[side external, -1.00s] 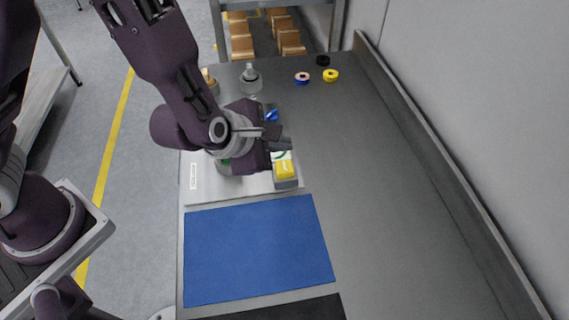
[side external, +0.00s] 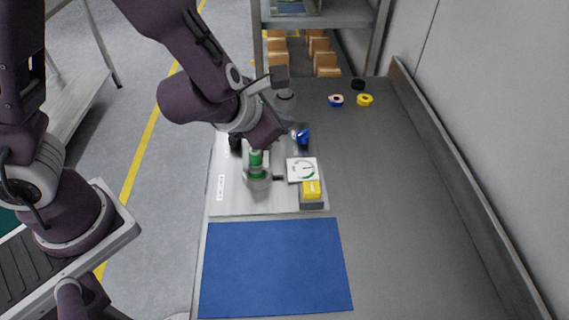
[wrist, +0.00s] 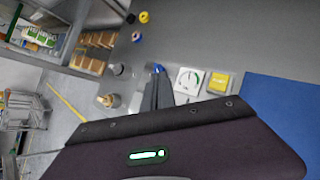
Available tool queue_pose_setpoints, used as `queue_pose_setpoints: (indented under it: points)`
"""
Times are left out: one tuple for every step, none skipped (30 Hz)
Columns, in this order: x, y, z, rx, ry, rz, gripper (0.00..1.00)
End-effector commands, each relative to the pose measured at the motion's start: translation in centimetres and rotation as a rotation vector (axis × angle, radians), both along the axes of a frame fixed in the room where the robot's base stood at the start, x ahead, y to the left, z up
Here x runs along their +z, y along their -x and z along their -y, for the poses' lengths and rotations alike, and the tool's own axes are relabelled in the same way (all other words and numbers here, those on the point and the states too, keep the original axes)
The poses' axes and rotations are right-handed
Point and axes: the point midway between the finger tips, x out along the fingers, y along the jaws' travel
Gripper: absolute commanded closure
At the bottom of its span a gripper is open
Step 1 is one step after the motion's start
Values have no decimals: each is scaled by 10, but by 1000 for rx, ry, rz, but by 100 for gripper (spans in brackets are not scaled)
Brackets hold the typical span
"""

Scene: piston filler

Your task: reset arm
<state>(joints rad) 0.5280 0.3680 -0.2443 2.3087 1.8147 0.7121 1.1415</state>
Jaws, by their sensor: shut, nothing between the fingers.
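The piston filler stands on a pale baseplate (side external: 232,202). My gripper (side external: 277,136) is above the filler, between the cylinder and the blue part, and hides some of the plate. In the wrist view my gripper (wrist: 157,80) is shut and empty. Its fingertips point toward the blue part (wrist: 158,68), with the gauge (wrist: 188,80) and yellow box (wrist: 218,83) to the right.
A blue mat (side external: 275,268) lies in front of the filler. Blue-and-tan, yellow (side external: 365,100) and black (side external: 357,84) rings lie at the far end of the grey table. The table's right side is clear, bounded by a raised edge (side external: 450,160) and wall. A shelf with boxes stands behind.

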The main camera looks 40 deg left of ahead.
Motion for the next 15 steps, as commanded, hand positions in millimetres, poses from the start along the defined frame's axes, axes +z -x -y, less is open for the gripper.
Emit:
queue_pose_setpoints:
  points:
    - [27,7,-39,252,137,52,100]
    - [41,18,-65,438,244,86,100]
    - [56,38,-97,702,405,136,100]
    - [66,57,-118,910,542,181,100]
    - [73,79,-134,1118,686,225,100]
    - [80,108,-148,1385,884,284,100]
    - [83,129,-152,1575,1035,322,100]
    - [85,148,-152,1755,1185,355,100]
    - [87,169,-146,1974,1378,387,100]
    - [89,182,-139,2121,1516,400,100]
    - [92,192,-131,2252,1642,404,100]
    - [96,201,-120,2401,1791,397,100]
    - [100,206,-111,-2481,-1876,-379,100]
    - [103,210,-104,-2386,-1826,-338,100]
    - [107,214,-96,-2292,-1773,-293,100]
